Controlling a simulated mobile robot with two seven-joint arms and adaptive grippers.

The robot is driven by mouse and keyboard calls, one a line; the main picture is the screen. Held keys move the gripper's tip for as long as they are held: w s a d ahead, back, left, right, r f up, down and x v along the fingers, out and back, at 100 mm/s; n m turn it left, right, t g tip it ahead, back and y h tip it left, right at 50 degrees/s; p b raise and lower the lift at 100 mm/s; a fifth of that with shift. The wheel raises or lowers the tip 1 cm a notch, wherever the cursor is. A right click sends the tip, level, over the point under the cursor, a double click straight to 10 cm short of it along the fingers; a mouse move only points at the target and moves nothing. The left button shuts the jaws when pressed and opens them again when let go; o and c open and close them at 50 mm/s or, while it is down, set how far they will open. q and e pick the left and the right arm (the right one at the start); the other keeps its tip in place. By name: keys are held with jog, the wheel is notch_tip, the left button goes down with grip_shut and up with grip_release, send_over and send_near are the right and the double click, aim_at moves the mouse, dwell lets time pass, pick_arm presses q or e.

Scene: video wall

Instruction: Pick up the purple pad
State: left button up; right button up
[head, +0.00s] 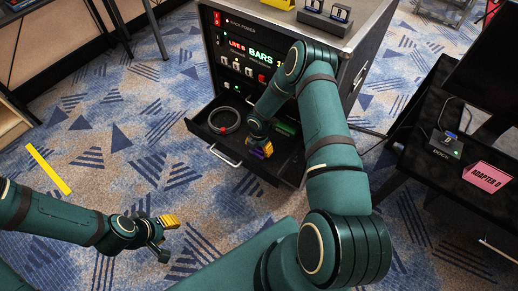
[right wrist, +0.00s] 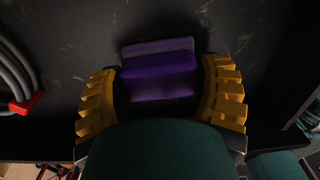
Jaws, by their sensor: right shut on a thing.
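The purple pad (right wrist: 158,75) lies in the right wrist view between the yellow fingers of my right gripper (right wrist: 160,90). In the head view my right gripper (head: 259,151) reaches down into an open black drawer (head: 197,124), and a little purple of the pad (head: 267,149) shows at its fingers. The right gripper is shut on the pad. Whether the pad touches the drawer floor is hard to tell. My left gripper (head: 168,221) hangs over the carpet at lower left, away from the drawer; its finger gap is not clear.
A coiled grey cable (head: 224,120) lies in the drawer's left part, and a green item (head: 285,128) lies behind the gripper.

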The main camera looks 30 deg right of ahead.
notch_tip(320, 180, up, 10)
jog(key=shift+r+p, duration=0.1)
jog(key=shift+p, duration=0.9)
jog(key=shift+o, duration=0.6)
jog(key=shift+c, duration=1)
